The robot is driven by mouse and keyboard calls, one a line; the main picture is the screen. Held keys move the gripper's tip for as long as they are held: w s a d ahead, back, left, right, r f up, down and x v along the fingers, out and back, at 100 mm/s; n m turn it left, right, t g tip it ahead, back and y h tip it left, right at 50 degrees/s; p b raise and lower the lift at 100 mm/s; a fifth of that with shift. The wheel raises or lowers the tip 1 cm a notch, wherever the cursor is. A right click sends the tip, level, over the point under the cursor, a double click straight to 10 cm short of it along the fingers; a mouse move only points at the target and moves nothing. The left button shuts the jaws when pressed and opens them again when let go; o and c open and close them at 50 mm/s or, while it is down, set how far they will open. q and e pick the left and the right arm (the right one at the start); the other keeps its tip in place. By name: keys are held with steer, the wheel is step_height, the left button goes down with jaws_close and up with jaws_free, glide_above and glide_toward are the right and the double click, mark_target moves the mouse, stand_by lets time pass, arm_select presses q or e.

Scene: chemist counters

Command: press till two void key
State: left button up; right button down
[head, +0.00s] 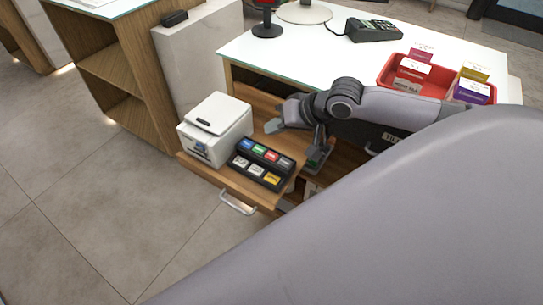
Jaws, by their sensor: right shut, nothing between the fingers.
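A black keypad (262,162) with several coloured and white keys sits in front of the till counter, beside a white printer. My right gripper (316,152) is at the end of the arm that comes in from the right. It is shut and empty, to the right of this keypad and low over a partly hidden object with a green patch. My wrist and hand cover much of that object. I cannot tell whether the fingertips touch anything. The key labels are too small to read. My left gripper is not in view.
The white printer (215,130) stands on a pulled-out wooden drawer (222,180) with a metal handle. A red tray (395,69) with labelled packs and a card terminal (372,30) are on the white counter top (310,50). The floor at left is clear.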

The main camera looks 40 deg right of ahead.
mark_target(275, 157)
step_height(275, 157, down, 4)
steer(key=b, duration=0.4)
steer(key=shift+f, duration=0.25)
steer(key=shift+f+b, duration=0.35)
steer(key=shift+f, duration=0.55)
steer(key=shift+f, duration=0.15)
stand_by(0.8)
steer(key=shift+f, duration=0.15)
steer(key=shift+f+p, duration=0.15)
steer(key=shift+p, duration=0.15)
